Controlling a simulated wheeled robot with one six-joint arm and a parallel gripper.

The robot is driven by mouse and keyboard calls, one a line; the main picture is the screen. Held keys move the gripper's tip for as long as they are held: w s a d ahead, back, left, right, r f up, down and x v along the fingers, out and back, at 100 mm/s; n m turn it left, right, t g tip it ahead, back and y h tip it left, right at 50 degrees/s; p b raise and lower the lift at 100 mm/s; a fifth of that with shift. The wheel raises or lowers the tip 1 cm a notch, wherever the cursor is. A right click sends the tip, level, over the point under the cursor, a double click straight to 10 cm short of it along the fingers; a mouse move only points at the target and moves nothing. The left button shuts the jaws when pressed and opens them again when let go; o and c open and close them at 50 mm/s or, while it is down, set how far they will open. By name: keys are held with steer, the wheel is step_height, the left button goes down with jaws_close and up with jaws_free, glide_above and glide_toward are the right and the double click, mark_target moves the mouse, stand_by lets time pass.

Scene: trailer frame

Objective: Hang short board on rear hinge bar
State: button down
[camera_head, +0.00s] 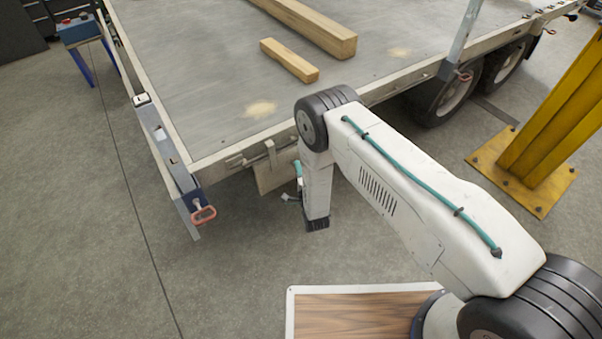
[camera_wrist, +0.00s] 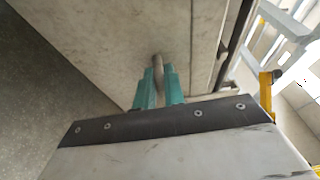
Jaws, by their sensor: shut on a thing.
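The short board (camera_head: 272,178) is a pale panel standing upright just below the trailer's near edge in the head view, partly hidden by my arm. Its pale face (camera_wrist: 95,35) fills much of the wrist view. My gripper (camera_wrist: 158,84) has teal fingers shut on a small grey-brown handle (camera_wrist: 157,62) on that face. In the head view the fingers are mostly hidden by my wrist. The rear hinge bar (camera_head: 240,160) runs along the trailer edge with small brackets, right above the board. I cannot tell whether the board rests on it.
The trailer bed (camera_head: 200,70) carries a long beam (camera_head: 310,25) and a short wood block (camera_head: 290,60). A corner post with a red latch (camera_head: 203,214) hangs at the left corner. A yellow column (camera_head: 555,110) stands right.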

steer(key=shift+w+a+f, duration=0.1)
steer(key=shift+f, duration=0.5)
steer(key=shift+w+a+f, duration=0.1)
steer(key=shift+f, duration=0.45)
steer(key=c, duration=1.4)
jaws_free()
steer(key=shift+d, duration=0.1)
steer(key=shift+s+f, duration=0.1)
steer(key=shift+f, duration=0.05)
steer(key=v, duration=0.7)
steer(key=shift+s, duration=0.3)
steer(key=shift+d, duration=0.1)
